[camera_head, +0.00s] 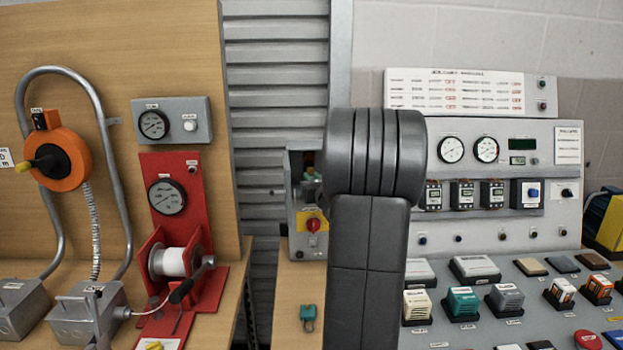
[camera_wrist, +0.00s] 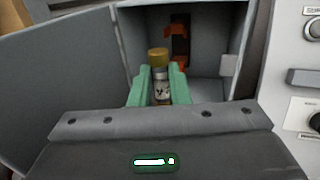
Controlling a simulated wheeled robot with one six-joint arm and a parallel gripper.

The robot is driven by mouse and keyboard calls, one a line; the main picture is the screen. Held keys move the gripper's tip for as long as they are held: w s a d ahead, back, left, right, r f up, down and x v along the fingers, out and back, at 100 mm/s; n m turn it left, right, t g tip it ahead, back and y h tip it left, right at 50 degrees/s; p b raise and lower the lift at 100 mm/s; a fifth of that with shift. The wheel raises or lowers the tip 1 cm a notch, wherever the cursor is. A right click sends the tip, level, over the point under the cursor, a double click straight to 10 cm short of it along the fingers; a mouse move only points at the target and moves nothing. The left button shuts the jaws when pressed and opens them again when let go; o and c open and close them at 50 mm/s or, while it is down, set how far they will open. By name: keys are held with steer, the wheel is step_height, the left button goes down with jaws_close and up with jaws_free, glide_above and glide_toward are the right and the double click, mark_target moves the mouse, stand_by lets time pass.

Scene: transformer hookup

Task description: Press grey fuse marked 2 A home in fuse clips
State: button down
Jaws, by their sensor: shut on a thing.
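In the wrist view my gripper (camera_wrist: 160,90) has its green fingers shut on a small upright fuse (camera_wrist: 161,87). The fuse has a grey body with dark marking too small to read and brass end caps; its lower end is partly hidden between the fingers. Behind it, inside an open grey box (camera_wrist: 212,68), is a dark upright holder with orange-copper clips (camera_wrist: 181,28). The fuse stands in front of and slightly left of the holder; the picture shows no clear contact. In the head view the grey box (camera_head: 293,222) is partly hidden by my arm.
The box door (camera_wrist: 75,60) stands open at left. A grey panel (camera_wrist: 292,80) is close at right. Below the box in the head view are a red rotary switch (camera_head: 313,225) and a teal padlock (camera_head: 307,315). A red winch stand (camera_head: 165,225) is left, a control desk (camera_head: 480,215) right.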

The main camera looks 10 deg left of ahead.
steer(key=shift+b, duration=0.45)
steer(key=shift+w+r, duration=0.1)
steer(key=shift+w+a+p, duration=0.2)
steer(key=shift+w, duration=0.75)
steer(key=shift+w+a+p, duration=0.15)
steer(key=shift+w+a, duration=0.05)
steer(key=shift+w, duration=0.7)
steer(key=shift+w+a+p, duration=0.2)
steer(key=shift+w, duration=0.75)
steer(key=shift+w+a+p, duration=0.15)
steer(key=shift+w, duration=0.6)
steer(key=shift+w+a+p, duration=0.15)
steer(key=shift+w, duration=0.6)
steer(key=c, duration=1.3)
jaws_free()
